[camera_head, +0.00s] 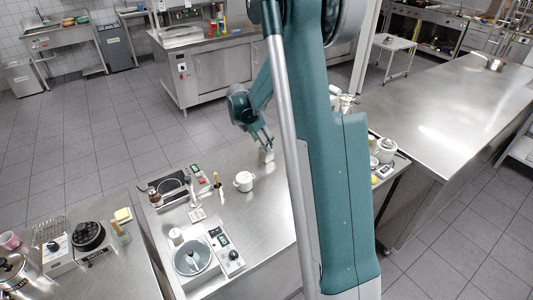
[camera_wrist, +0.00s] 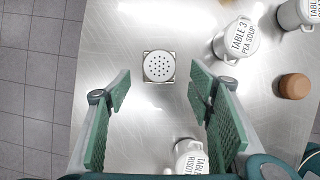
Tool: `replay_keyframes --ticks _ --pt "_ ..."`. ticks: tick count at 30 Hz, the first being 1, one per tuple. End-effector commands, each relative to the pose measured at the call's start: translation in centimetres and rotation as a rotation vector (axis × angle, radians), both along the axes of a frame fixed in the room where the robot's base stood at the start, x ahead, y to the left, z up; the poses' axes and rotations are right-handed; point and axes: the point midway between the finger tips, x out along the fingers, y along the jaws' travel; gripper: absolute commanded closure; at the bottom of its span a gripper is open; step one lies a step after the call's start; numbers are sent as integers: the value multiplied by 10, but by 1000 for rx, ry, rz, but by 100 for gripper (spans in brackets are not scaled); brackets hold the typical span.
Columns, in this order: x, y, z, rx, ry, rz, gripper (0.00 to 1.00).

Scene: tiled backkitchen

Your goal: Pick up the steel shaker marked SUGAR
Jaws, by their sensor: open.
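A steel shaker with a round, perforated top (camera_wrist: 158,66) stands upright on the steel counter in the wrist view, just ahead of my fingertips. No SUGAR mark can be read on it from above. My gripper (camera_wrist: 160,92) is open and empty, with its green-padded fingers wide apart to either side of the shaker's line. In the head view my gripper (camera_head: 263,138) is above and close to a small pale steel object (camera_head: 266,156), which looks like the same shaker. I cannot tell the exact height gap between them.
A white pot marked RISOTTO (camera_wrist: 187,156) stands low between my fingers in the wrist view. A white TABLE 3 PEA SOUP pot (camera_wrist: 236,40) and a brown-topped item (camera_wrist: 294,86) are to the right. Counter left of the shaker is clear, ending at an edge above grey tiles.

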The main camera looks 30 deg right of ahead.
Motion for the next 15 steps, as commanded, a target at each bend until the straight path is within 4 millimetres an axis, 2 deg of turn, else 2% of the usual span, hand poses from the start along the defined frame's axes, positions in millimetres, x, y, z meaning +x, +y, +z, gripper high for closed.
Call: replay_keyframes --ticks 9,15 --pt "2 -8 -20 0 0 -1 48" --pt "2 -9 -22 0 0 -1 48"
